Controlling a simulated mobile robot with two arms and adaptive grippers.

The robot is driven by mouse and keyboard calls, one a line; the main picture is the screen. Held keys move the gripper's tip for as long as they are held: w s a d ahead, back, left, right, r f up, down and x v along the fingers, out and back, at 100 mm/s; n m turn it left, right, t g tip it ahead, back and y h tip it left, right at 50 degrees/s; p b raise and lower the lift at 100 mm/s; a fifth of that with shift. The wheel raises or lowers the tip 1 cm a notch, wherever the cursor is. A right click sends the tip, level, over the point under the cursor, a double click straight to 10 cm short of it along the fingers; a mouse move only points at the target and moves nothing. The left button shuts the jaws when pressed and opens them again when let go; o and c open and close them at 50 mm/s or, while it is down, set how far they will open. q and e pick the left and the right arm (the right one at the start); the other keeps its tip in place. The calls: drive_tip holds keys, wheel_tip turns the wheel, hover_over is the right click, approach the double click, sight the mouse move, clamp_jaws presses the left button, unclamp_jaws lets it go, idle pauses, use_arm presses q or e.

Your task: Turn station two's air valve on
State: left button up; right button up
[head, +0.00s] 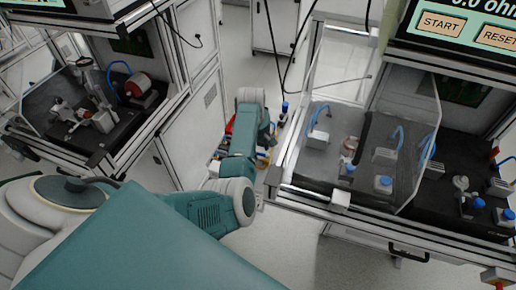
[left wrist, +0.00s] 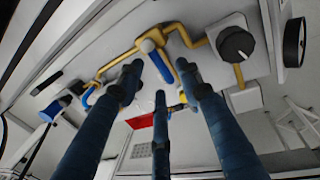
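In the left wrist view a yellow pipe (left wrist: 123,57) runs across a pale panel. A valve with a blue lever (left wrist: 157,60) sits on this pipe, the lever slanting down to the right. My left gripper (left wrist: 163,88) is open, its dark fingers spread below and to both sides of the lever. I cannot tell if they touch it. My right gripper is not in view.
On the panel are a black knob (left wrist: 236,44), a round gauge (left wrist: 294,42) and a blue fitting (left wrist: 55,108) at left. In the head view a bench with a clear guard (head: 330,190) stands right of my arm, and a white cabinet (head: 190,135) left.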

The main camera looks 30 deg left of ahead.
use_arm(q)
drive_tip(key=shift+w+a+f, duration=0.1)
drive_tip(key=shift+w+f, duration=0.1)
drive_tip(key=shift+f, duration=0.55)
clamp_jaws()
